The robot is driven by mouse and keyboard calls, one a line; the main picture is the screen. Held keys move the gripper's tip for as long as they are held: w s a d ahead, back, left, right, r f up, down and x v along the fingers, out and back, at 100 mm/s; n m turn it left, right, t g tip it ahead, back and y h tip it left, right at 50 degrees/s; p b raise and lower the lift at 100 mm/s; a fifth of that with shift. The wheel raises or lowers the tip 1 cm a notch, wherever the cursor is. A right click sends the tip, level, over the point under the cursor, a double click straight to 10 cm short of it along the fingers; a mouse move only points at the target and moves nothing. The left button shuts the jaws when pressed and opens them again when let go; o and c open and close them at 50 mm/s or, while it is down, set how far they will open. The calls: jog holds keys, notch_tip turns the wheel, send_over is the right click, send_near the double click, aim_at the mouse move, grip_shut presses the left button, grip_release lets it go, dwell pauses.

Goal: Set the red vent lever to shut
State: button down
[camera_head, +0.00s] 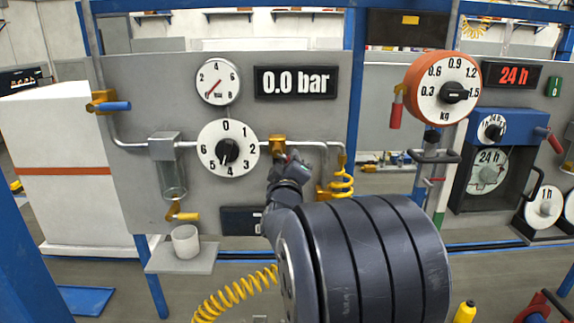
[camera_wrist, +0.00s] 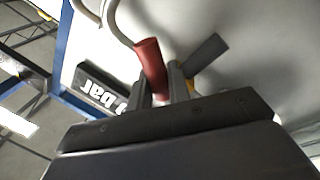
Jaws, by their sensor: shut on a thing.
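The red vent lever (camera_wrist: 150,62) shows in the wrist view as a red cylindrical handle sticking out from between my fingers. My gripper (camera_wrist: 158,88) is shut on it, and the fingers hide the handle's lower part. In the head view, my gripper (camera_head: 284,160) is at the yellow valve body (camera_head: 277,145) on the grey panel, right of the 0–6 dial. There the lever is mostly hidden by my gripper, so its angle is hard to tell. The display (camera_head: 295,82) reads 0.0 bar, and the round gauge (camera_head: 218,82) hangs left of it.
The 0–6 dial (camera_head: 228,148) is close on the left. Another red handle (camera_head: 396,115) hangs by the orange kg dial (camera_head: 443,90). A white cup (camera_head: 185,243) stands on a low shelf (camera_head: 160,262).

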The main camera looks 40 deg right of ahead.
jog(key=n, duration=0.3)
jog(key=r+n+t+b, duration=0.1)
jog(key=shift+s+d+y, duration=0.15)
jog(key=shift+d+y, duration=0.15)
jog(key=shift+r+n+t+y+b, duration=0.2)
jog(key=shift+r+n+y+b, duration=0.15)
jog(key=shift+n, duration=0.8)
jog(key=shift+r+n+t+y+b, duration=0.2)
jog(key=shift+r+n+y+b, duration=0.1)
jog(key=shift+n, duration=0.85)
jog(key=shift+r, duration=0.1)
jog(key=c, duration=1.4)
grip_release()
jog(key=shift+o, duration=0.2)
jog(key=b+v, duration=0.2)
jog(key=v, duration=0.9)
jog(key=shift+b, duration=0.35)
jog(key=shift+p+x, duration=1.4)
jog(key=shift+x, duration=4.15)
